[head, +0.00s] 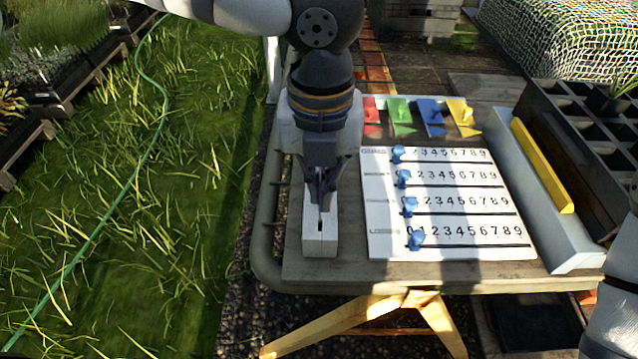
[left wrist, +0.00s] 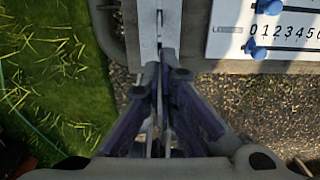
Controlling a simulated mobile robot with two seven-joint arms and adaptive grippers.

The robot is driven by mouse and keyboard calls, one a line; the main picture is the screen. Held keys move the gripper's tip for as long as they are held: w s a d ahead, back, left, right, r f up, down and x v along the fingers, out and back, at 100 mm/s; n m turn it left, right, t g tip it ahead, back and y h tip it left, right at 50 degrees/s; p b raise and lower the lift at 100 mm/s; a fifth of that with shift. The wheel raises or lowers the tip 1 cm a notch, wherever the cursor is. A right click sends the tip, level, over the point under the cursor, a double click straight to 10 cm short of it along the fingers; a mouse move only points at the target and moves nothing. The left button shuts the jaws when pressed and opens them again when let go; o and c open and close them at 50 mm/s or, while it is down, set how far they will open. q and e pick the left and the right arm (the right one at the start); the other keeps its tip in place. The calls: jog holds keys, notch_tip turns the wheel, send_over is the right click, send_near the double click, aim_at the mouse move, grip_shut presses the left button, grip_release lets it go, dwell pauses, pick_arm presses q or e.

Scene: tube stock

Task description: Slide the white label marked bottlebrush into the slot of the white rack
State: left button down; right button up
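The white rack (head: 320,245) is a long narrow block with a dark slot along its top, at the left of the table. It also shows at the top of the left wrist view (left wrist: 147,32). My left gripper (head: 322,203) points down over the rack, its fingertips close together above the slot line. A thin pale strip between the fingers in the left wrist view (left wrist: 160,78) looks like the white label seen edge-on; its writing cannot be read. The fingers hide how far it sits in the slot. My right gripper is not in view.
A white number board (head: 440,245) with several blue sliders lies close right of the rack. Red, green, blue and yellow pieces stand behind it. A grey trough with a yellow bar (head: 541,165) and a dark crate (head: 590,150) are at right. Grass lies left of the table.

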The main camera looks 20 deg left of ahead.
pick_arm(q)
jog(key=shift+f, duration=0.1)
jog(key=shift+f, duration=2.75)
jog(key=shift+f, duration=0.15)
jog(key=c, duration=1.7)
grip_release()
jog(key=shift+f, duration=0.1)
notch_tip(320, 180, up, 12)
jog(key=shift+s+r, duration=0.1)
